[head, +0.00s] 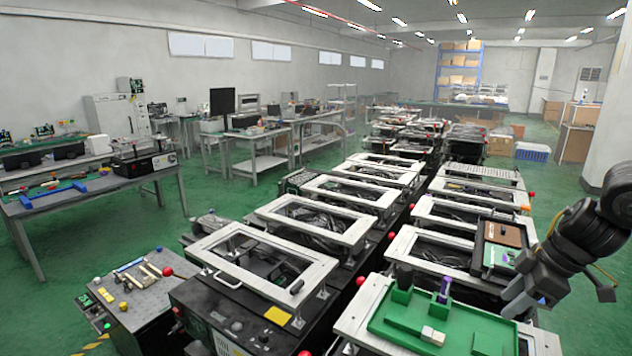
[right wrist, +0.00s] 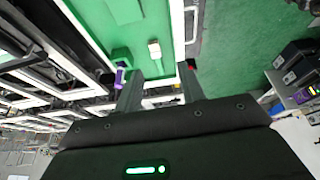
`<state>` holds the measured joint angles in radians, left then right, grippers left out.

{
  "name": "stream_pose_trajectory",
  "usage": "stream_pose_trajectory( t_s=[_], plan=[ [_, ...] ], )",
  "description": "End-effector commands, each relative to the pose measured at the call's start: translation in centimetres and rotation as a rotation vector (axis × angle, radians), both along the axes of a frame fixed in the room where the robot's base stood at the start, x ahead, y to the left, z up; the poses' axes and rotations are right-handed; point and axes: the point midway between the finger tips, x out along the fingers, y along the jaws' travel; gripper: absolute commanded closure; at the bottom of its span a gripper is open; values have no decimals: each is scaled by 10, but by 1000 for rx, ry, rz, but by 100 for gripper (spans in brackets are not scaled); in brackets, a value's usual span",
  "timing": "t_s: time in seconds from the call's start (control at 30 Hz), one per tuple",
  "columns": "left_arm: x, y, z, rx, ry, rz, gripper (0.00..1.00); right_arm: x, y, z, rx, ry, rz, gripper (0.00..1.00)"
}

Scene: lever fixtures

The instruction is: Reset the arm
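My right arm comes in from the right edge of the head view. Its gripper (head: 514,303) hangs over the right side of a green tray (head: 385,325) on the nearest right-hand fixture. In the right wrist view the two dark fingers of this gripper (right wrist: 158,78) stand apart with nothing held between them. The white piece (right wrist: 155,50) also shows beyond the fingers in the right wrist view. My left arm and gripper are not in view.
Two rows of white-framed fixtures (head: 262,257) run back through the room. A dark case with a brown panel (head: 503,235) lies beside my right arm. A side table (head: 95,190) stands at left.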

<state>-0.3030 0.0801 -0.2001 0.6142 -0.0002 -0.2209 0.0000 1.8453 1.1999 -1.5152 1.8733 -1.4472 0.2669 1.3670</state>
Motion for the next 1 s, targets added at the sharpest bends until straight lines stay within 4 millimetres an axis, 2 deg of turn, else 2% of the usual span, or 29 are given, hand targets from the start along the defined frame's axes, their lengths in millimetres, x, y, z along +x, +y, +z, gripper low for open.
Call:
stream_pose_trajectory(
  t_s=[0.1, 0.27, 0.37, 0.53, 0.67, 0.77, 0.8, 0.9, 1.0],
  plan=[
    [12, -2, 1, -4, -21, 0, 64, 7, 12, -9, -12, -25, 48, 61],
    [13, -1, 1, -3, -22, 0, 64, 19, 35, -23, -26, -74, 128, 61],
    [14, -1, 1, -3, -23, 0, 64, 27, 54, -34, -31, -112, 189, 61],
    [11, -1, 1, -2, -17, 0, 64, 40, 100, -60, -23, -204, 313, 61],
    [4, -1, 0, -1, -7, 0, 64, 45, 152, -86, 10, -302, 420, 61],
    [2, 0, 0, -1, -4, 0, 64, 43, 207, -107, 68, -407, 494, 61],
    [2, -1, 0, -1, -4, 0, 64, 40, 230, -115, 99, -454, 512, 61],
    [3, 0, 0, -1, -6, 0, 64, 30, 280, -127, 178, -564, 512, 61],
    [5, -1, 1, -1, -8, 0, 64, 18, 317, -133, 252, -654, 451, 61]
  ],
)
